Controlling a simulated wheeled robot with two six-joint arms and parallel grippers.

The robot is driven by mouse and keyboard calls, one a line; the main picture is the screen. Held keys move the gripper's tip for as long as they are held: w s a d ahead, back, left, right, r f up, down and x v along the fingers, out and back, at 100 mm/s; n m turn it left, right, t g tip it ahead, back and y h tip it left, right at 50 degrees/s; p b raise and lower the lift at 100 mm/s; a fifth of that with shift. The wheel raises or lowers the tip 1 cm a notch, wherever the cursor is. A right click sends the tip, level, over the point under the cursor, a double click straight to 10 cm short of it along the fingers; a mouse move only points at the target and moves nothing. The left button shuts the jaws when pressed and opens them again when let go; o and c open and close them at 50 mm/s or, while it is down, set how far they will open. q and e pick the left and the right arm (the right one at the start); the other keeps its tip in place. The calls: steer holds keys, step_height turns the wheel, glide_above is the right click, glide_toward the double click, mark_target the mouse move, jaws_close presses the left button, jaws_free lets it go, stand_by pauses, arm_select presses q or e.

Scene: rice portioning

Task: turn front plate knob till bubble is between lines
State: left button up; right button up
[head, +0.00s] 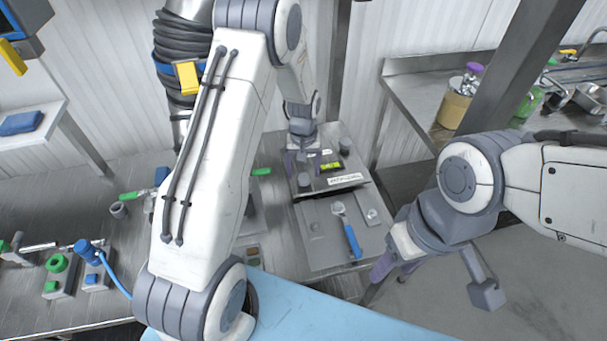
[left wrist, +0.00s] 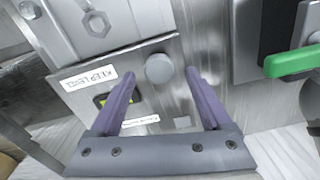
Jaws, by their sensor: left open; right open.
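The metal plate (head: 322,184) carries a "KEEP LEVEL" label (head: 345,179) and a yellow-green bubble level (head: 330,166). The bubble and its lines are too small to read. A grey round front knob (head: 304,180) sits at the plate's near left corner. My left gripper (head: 302,163) is open above the plate by this knob. In the left wrist view the knob (left wrist: 159,68) shows between the tips of the open purple fingers, with a gap on both sides. The level (left wrist: 103,100) is partly hidden behind one finger. My right gripper (head: 384,270) is open and empty at the lower right.
A second grey knob (head: 344,144) stands at the plate's back. A blue-handled wrench (head: 347,230) lies on a lower grey tray (head: 325,255) in front. A green lever (left wrist: 292,62) is right of the fingers in the left wrist view. Valves (head: 88,255) stand on the left bench.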

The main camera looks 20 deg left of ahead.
mark_target(303, 177)
arm_select(q)
steer(key=shift+f+p, duration=0.3)
steer(key=shift+f, duration=1.55)
jaws_close()
steer(key=shift+m, duration=0.3)
steer(key=shift+m+b, duration=0.5)
steer(key=shift+m, duration=0.4)
steer(key=m+b, duration=0.1)
steer(key=m, duration=0.2)
steer(key=shift+m, duration=0.3)
steer(key=m+b, duration=0.1)
steer(key=m, duration=0.4)
steer(key=shift+m, duration=0.3)
steer(key=shift+r, duration=0.1)
